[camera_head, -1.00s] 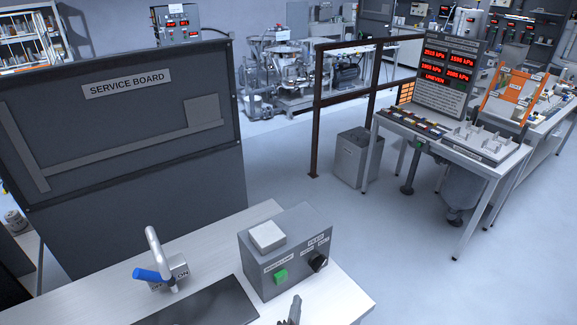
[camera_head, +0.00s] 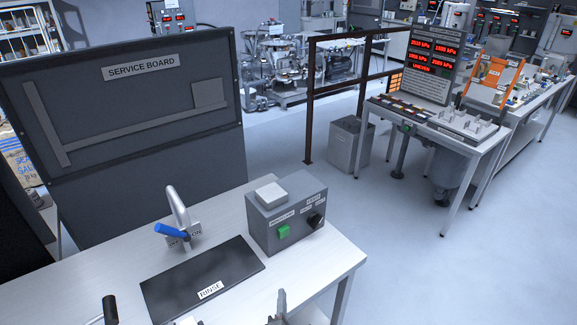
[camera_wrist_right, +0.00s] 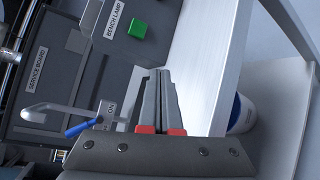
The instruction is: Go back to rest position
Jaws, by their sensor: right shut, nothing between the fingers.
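My right gripper (camera_head: 279,298) shows at the bottom edge of the head view, in front of the bench's near edge. Its fingers are together and empty. In the right wrist view the two closed fingers (camera_wrist_right: 160,82) point toward the grey control box with the green button, with nothing between them.
The white bench (camera_head: 215,285) carries a black RINSE mat (camera_head: 165,290), a blue-handled lever (camera_head: 172,231) and a grey control box (camera_head: 262,232). A SERVICE BOARD (camera_head: 120,110) stands behind it. A black upright thing (camera_head: 110,308) is at the lower left. Open floor (camera_head: 440,270) lies to the right.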

